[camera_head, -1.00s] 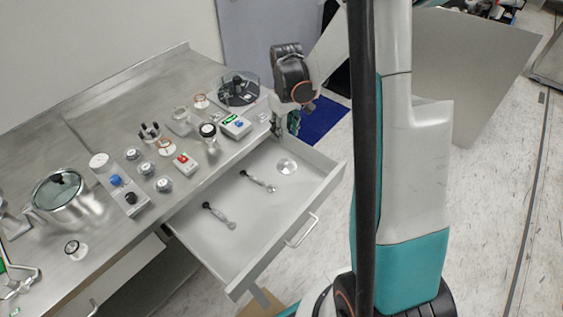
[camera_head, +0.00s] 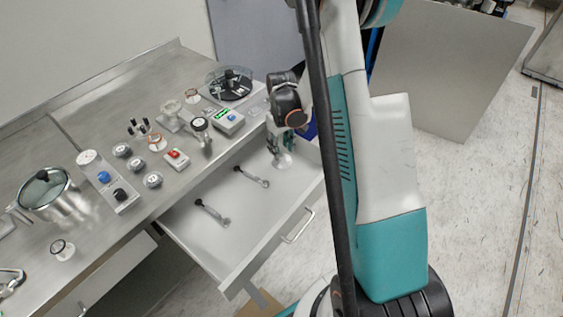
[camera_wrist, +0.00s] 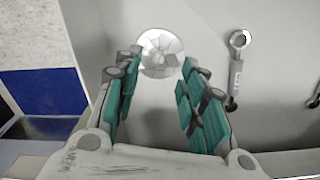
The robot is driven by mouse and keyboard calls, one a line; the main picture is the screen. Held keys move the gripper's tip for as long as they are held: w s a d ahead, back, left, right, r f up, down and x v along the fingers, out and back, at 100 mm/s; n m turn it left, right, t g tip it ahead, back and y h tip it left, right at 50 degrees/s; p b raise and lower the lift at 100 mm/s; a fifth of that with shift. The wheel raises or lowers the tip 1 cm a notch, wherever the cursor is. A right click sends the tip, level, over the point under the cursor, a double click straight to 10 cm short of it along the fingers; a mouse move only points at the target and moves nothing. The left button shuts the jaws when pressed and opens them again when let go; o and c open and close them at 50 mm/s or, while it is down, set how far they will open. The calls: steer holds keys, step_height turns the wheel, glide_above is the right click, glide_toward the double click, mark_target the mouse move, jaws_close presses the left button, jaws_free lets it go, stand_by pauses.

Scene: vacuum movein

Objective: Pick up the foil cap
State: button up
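The foil cap is a round, shiny, faceted silver disc (camera_wrist: 160,53) lying in the open drawer. In the wrist view it shows just beyond my fingertips, roughly centred between them. In the head view the cap (camera_head: 283,161) is at the drawer's far right corner, partly covered by my gripper (camera_head: 280,147). In the wrist view my gripper (camera_wrist: 162,66) is open, with its teal-padded fingers apart and nothing between them. I cannot tell how much height lies between the fingertips and the cap.
The drawer (camera_head: 262,262) also holds two metal tools, the nearer one to my gripper (camera_head: 251,176) and another (camera_head: 211,211). The drawer walls stand close around my gripper. The steel bench (camera_head: 110,75) carries gauges, a switch box (camera_head: 228,121) and a steel pot (camera_head: 48,195).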

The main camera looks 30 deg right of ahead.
mark_target(281, 157)
step_height(281, 157, down, 5)
steer(key=shift+w+d+r+b, duration=0.1)
steer(key=shift+w+r+b, duration=0.05)
steer(key=shift+b, duration=0.9)
steer(key=c, duration=0.9)
steer(key=shift+r, duration=0.15)
